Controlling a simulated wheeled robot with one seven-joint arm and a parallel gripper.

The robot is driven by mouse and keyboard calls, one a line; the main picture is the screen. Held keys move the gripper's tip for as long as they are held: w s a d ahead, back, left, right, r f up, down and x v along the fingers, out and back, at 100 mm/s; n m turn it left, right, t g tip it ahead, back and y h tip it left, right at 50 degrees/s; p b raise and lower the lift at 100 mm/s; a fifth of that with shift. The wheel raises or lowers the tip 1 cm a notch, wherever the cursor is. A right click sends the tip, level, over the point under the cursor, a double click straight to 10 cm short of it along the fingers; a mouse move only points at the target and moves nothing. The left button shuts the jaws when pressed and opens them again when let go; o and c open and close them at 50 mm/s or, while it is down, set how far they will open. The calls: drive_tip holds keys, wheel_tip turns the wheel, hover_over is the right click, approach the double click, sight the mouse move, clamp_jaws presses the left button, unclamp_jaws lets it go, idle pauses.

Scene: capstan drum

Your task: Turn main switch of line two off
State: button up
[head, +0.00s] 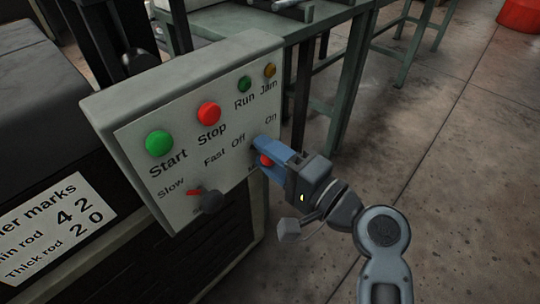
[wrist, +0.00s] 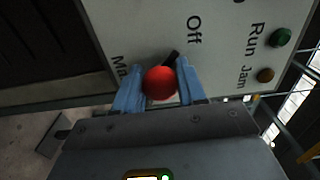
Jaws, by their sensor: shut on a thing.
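The main switch has a red knob (wrist: 160,83) with a short black pointer (wrist: 171,57), on the lower right of the control panel (head: 190,135). My gripper (head: 264,158) is shut on this knob, one blue finger on either side of it. In the wrist view the black pointer leans up and right, toward the Off label (wrist: 194,30). The On label (head: 270,118) shows in the head view but is hidden in the wrist view. The Main label (wrist: 120,66) is partly covered by a finger. No line number is readable.
The panel also carries a green Start button (head: 159,143), a red Stop button (head: 209,113), a green Run lamp (head: 244,84), an amber Jam lamp (head: 270,70) and a Slow/Fast selector (head: 206,199). A green table frame (head: 340,80) stands behind.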

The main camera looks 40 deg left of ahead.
drive_tip(key=shift+s, duration=0.15)
drive_tip(key=o, duration=1)
drive_tip(key=shift+d, duration=0.1)
drive_tip(key=d, duration=0.2)
drive_tip(key=d+p, duration=0.1)
drive_tip(key=d, duration=0.4)
drive_tip(key=shift+s+d, duration=0.25)
